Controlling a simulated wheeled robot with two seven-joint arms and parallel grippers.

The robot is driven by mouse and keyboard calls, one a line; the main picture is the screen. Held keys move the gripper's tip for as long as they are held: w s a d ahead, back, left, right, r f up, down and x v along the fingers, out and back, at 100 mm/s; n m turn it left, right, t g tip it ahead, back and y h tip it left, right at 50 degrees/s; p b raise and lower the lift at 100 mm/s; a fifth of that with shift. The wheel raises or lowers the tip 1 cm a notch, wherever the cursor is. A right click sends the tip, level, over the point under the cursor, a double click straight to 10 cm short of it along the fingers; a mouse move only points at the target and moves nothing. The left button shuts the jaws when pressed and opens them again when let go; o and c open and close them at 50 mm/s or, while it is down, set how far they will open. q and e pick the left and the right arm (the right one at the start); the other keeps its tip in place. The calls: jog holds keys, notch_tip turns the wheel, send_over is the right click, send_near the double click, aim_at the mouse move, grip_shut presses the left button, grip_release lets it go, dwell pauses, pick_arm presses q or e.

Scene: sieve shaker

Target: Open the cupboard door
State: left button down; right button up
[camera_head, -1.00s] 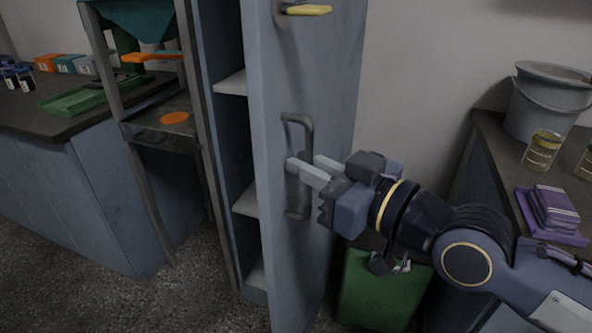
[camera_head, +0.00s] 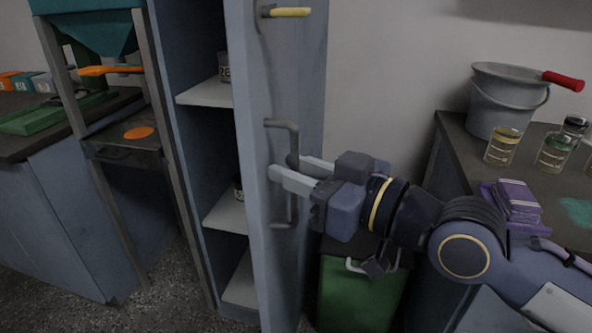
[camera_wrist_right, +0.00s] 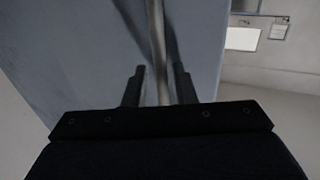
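The blue-grey cupboard door (camera_head: 294,84) stands ajar in the head view, swung out towards me. Inside the open cupboard, pale shelves (camera_head: 228,213) show to the left of the door. The vertical grey door handle (camera_head: 292,143) is on the door's outer face. My right gripper (camera_head: 284,170) reaches in from the right, with one finger on each side of the handle. In the right wrist view, the handle bar (camera_wrist_right: 157,45) runs between the two dark fingers, with narrow gaps on both sides. My left gripper is not in view.
A yellow-handled latch (camera_head: 289,12) sits higher on the door. A metal stand (camera_head: 162,130) with an orange disc is left of the cupboard. To the right are a green bin (camera_head: 350,298), and a worktop with a grey bucket (camera_head: 503,105), jars and purple cloths (camera_head: 517,199).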

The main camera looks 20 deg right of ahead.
jog(key=p+v, duration=0.1)
jog(key=v, duration=0.6)
jog(key=shift+s+d, duration=0.2)
jog(key=shift+s, duration=0.2)
jog(key=s+d+f+m+g+h+p, duration=0.1)
jog(key=s+f+m+g+h, duration=0.3)
jog(key=f, duration=0.9)
jog(key=s+d+f+m+g+h, duration=0.1)
jog(key=d+f+m+g+h, duration=0.3)
jog(key=f, duration=0.8)
notch_tip(320, 180, up, 31)
jog(key=a+g+y+p, duration=0.1)
jog(key=a+p, duration=0.1)
jog(key=p, duration=2.9)
jog(key=shift+a, duration=0.2)
jog(key=shift+s+f, duration=0.1)
jog(key=shift+f, duration=0.05)
